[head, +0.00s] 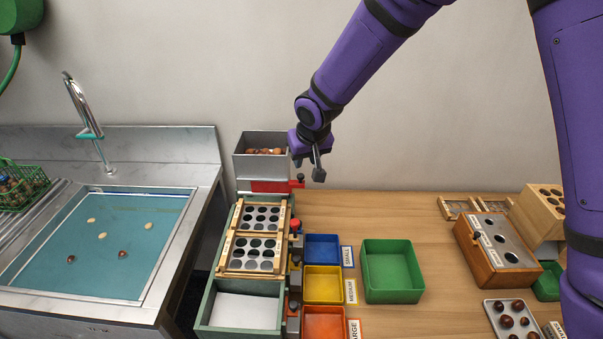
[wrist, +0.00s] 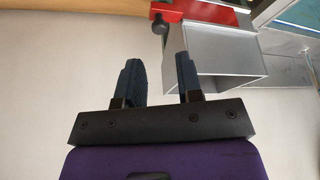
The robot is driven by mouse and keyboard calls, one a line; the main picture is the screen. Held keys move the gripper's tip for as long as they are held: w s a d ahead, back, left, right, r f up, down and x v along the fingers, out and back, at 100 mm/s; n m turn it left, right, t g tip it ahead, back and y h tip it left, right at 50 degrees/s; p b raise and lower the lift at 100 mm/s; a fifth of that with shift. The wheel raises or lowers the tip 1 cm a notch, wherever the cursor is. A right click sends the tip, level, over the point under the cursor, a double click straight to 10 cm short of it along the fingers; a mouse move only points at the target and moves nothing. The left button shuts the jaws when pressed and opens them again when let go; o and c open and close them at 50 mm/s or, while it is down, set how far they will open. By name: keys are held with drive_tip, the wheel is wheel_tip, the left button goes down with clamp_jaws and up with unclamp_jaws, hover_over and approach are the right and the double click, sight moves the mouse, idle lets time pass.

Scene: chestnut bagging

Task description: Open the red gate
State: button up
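The red gate (head: 270,186) is a flat red plate at the foot of the grey metal hopper (head: 243,160), which holds chestnuts. A dark knob (head: 300,180) stands at the gate's right end. In the wrist view the red gate (wrist: 195,10) and its dark knob (wrist: 160,24) show at the top, beside the hopper (wrist: 225,58). My gripper (head: 316,172) is just above and to the right of the knob, apart from it. In the wrist view its two dark fingers (wrist: 160,70) are spread with nothing between them.
Below the hopper lies a green-framed sorter with perforated wooden trays (head: 236,240). Blue (head: 322,248), yellow (head: 323,285) and orange (head: 323,322) bins stand to its right, with a green tray (head: 392,270) beyond. A sink (head: 100,240) is at left. The back wall rises close behind the hopper.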

sight(301, 176)
drive_tip(key=x, duration=0.7)
drive_tip(key=shift+w+f, duration=0.15)
drive_tip(key=shift+f, duration=0.1)
drive_tip(key=shift+c, duration=0.4)
